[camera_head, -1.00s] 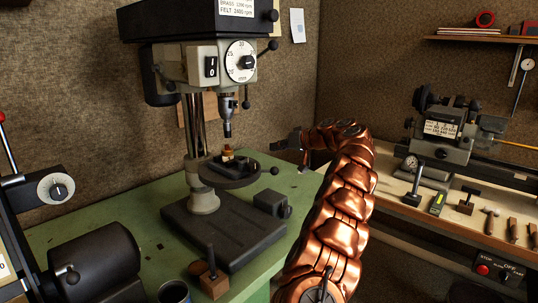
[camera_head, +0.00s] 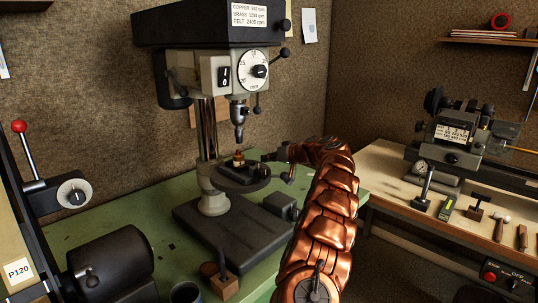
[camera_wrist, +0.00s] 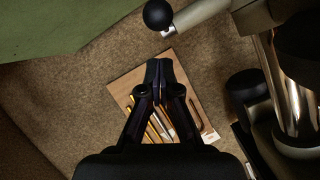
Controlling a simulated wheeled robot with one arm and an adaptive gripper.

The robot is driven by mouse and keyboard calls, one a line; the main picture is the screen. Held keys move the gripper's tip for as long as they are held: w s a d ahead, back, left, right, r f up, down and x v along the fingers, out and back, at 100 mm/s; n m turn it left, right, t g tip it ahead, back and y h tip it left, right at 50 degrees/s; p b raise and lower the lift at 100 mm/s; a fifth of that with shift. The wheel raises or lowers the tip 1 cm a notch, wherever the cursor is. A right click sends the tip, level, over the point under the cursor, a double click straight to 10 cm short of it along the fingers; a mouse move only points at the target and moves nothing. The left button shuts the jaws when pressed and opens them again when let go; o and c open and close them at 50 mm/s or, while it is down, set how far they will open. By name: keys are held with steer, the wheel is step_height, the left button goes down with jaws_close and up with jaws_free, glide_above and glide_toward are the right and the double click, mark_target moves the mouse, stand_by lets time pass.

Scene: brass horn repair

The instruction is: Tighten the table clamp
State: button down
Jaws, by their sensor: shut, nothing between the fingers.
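The drill press stands on the green bench. Its round table (camera_head: 222,184) sits on the chrome column (camera_head: 207,125) and carries a small dark vise with a brass piece (camera_head: 238,159). My gripper (camera_head: 274,156) is beside the table's right side in the head view, partly hidden by my copper arm. In the wrist view my gripper (camera_wrist: 158,66) has its fingertips together with nothing between them. A grey lever (camera_wrist: 195,17) with a black ball (camera_wrist: 157,14) lies just beyond and apart from the fingertips; I cannot tell whether it is the table clamp.
A wooden board (camera_wrist: 126,86) with slim tools shows behind my fingers. The chrome column (camera_wrist: 292,98) is close on the right in the wrist view. A motor (camera_head: 110,262) and red-knobbed lever (camera_head: 19,127) stand at left. A lathe bench (camera_head: 400,190) is at right.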

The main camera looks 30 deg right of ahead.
steer(key=shift+s+a+f+p, duration=0.2)
steer(key=shift+a+f, duration=0.1)
steer(key=shift+f, duration=0.15)
steer(key=shift+s+a+f+p, duration=0.15)
steer(key=shift+a+f, duration=0.1)
steer(key=shift+f, duration=0.2)
steer(key=shift+f, duration=0.1)
